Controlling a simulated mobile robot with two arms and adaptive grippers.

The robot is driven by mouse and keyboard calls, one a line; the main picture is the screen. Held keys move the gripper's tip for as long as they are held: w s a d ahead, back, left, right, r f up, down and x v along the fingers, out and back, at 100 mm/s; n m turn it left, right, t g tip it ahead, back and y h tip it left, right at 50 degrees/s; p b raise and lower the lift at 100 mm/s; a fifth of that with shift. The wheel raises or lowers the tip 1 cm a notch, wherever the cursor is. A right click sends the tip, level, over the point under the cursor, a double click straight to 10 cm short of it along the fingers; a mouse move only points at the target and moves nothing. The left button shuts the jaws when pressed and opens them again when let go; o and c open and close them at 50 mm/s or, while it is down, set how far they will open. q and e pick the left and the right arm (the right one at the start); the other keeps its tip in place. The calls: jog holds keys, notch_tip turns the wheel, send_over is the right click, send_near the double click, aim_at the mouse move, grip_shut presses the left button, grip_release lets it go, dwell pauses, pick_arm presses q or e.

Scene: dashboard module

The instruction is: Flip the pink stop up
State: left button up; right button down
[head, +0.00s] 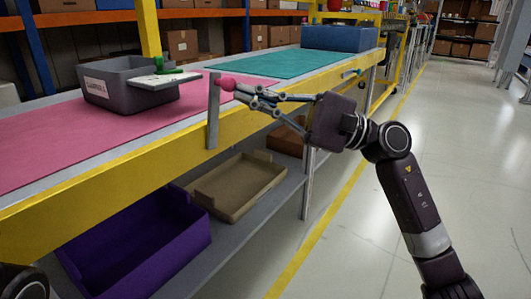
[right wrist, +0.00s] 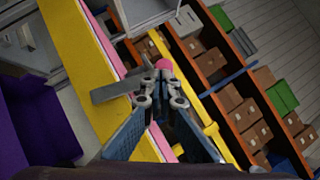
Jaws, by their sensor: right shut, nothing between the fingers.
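The pink stop is a grey flat bar (head: 213,115) with a round pink knob (head: 227,83) near its top. The bar stands upright at the yellow front edge of the workbench, its top above the bench surface. In the right wrist view the knob (right wrist: 165,64) and the bar (right wrist: 118,89) lie just beyond my fingertips. My right gripper (head: 256,98) is shut and empty, just right of the knob; I cannot tell whether it touches. It also shows in the right wrist view (right wrist: 161,88). My left gripper is not in view.
A grey bin (head: 120,92) with a white board across its corner stands on the pink mat (head: 50,145). A teal mat (head: 268,63) and a blue box (head: 338,39) lie farther along. Below are a purple bin (head: 135,245) and a tan tray (head: 238,185). The floor at right is clear.

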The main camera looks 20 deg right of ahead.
jog(key=shift+s+a+r+n+g+h, duration=0.3)
jog(key=shift+s+a+n+g, duration=0.15)
jog(key=shift+n, duration=0.45)
jog(key=shift+a, duration=0.1)
jog(key=shift+f, duration=0.1)
